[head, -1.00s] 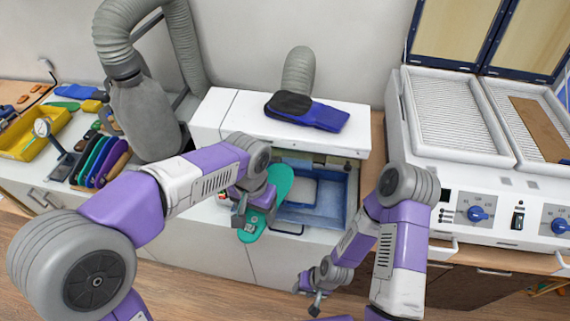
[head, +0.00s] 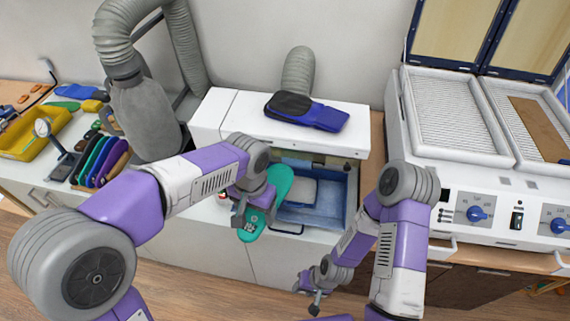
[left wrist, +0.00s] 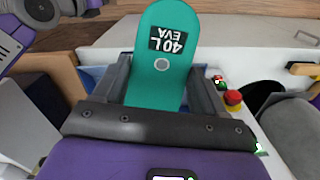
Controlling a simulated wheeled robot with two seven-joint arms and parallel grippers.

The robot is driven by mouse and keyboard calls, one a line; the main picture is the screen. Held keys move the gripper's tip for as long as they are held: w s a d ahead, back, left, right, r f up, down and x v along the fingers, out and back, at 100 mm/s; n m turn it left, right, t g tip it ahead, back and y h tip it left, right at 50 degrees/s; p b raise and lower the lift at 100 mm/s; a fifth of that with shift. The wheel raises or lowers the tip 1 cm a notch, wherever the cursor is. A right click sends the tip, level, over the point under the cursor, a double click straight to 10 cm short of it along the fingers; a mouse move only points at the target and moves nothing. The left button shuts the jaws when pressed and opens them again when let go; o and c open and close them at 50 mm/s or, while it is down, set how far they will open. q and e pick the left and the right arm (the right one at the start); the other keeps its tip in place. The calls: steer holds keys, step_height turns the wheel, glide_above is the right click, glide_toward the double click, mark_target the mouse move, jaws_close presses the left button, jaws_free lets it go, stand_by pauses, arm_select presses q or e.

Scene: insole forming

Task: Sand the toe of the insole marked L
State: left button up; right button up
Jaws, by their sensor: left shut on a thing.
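The insole (head: 251,226) is teal green and held by my left gripper (head: 254,200) in front of the sanding machine (head: 352,144). In the left wrist view the insole (left wrist: 163,62) lies between the two fingers of the left gripper (left wrist: 165,85). Its black label reads "40 L EVA", upside down there, with a grey round spot beside it. In the head view the insole's other end reaches up beside the machine's blue open bay (head: 340,212). My right gripper (head: 315,303) hangs low in front of the cabinets; its fingers are too small to judge.
Blue and black insoles (head: 315,116) lie on top of the machine. A rack of coloured insoles (head: 103,162) and a yellow tray (head: 35,140) are at the left. A white heating unit (head: 500,205) with open lids stands right. A red button (left wrist: 233,97) shows beside the left gripper.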

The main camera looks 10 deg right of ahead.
arm_select(q)
steer(key=shift+w+a, duration=0.15)
steer(key=shift+a, duration=0.1)
stand_by(1.0)
steer(key=shift+d+p, duration=0.2)
steer(key=shift+p, duration=0.1)
stand_by(0.7)
steer(key=shift+s, duration=0.25)
